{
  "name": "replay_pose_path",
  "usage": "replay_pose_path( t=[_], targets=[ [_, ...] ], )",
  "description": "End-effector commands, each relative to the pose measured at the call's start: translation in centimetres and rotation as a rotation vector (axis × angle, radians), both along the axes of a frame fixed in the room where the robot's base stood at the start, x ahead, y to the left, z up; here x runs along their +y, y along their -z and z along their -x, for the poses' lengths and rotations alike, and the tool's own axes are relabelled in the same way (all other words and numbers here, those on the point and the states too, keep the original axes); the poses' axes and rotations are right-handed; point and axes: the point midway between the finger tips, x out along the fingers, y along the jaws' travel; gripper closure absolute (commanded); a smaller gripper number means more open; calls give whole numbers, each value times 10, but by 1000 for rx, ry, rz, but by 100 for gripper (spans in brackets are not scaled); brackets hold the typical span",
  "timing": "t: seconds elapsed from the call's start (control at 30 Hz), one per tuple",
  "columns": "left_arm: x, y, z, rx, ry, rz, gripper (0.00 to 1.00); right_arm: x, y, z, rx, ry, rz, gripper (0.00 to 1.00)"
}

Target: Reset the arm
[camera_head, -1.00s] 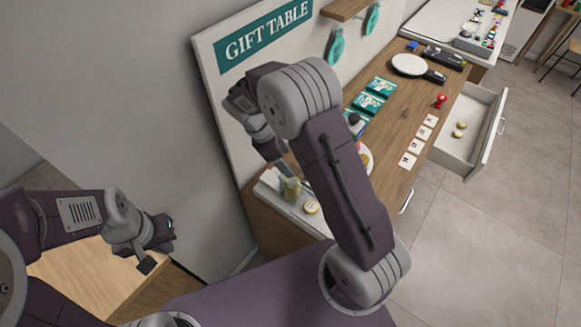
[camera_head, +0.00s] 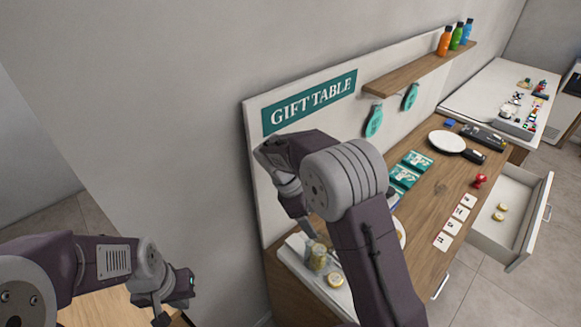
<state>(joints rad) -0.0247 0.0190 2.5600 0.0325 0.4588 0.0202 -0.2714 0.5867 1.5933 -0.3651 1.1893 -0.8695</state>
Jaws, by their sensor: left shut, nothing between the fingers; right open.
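My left gripper (camera_head: 161,318) is at the lower left, shut and empty, hanging above a wooden surface at the bottom edge. My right arm rises from the bottom and folds over the near end of the gift table (camera_head: 425,215). My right gripper (camera_head: 310,236) points down, open, just above a small glass jar (camera_head: 318,258) on a white tray (camera_head: 293,248). Whether its fingers touch the jar cannot be told. The arm hides part of the table.
An open drawer (camera_head: 513,213) with gold round items juts out on the right. Cards, a red stamp (camera_head: 480,180) and a white round plate (camera_head: 447,141) lie on the table. A shelf (camera_head: 420,70) holds bottles. The floor at right is clear.

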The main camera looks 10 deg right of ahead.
Motion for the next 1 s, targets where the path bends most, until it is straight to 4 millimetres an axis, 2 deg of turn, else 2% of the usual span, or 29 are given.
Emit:
replay_pose_path(
  t=[0.13, 0.23, 0.33, 0.5, 0.6, 0.67, 0.73, 0.8, 1.0],
  targets=[
    [0, 8, 0, 0, 0, 0, 100, -4, 6, -1, -3, 10, -1, 29],
    [0, 36, 0, 0, 0, 0, 100, -21, 10, -2, -58, 57, -14, 29],
    [0, 68, 0, 1, 0, 0, 100, -41, 32, 40, -63, 156, -61, 29],
    [0, 102, 0, 0, 0, 0, 100, -38, 86, 109, -181, 532, -198, 29],
    [0, 109, 0, 0, 0, 0, 100, -26, 115, 143, -264, 833, -267, 29],
    [0, 104, 0, 0, 0, 0, 100, -18, 124, 159, -303, 1014, -295, 29],
    [0, 102, 0, 0, 0, 0, 100, -12, 133, 162, -348, 1183, -314, 29],
    [0, 102, 0, 0, 0, 0, 100, -11, 133, 150, -399, 1273, -340, 29],
    [0, 102, 0, 0, 0, 0, 100, -11, 132, 147, -415, 1321, -341, 29]
  ],
)
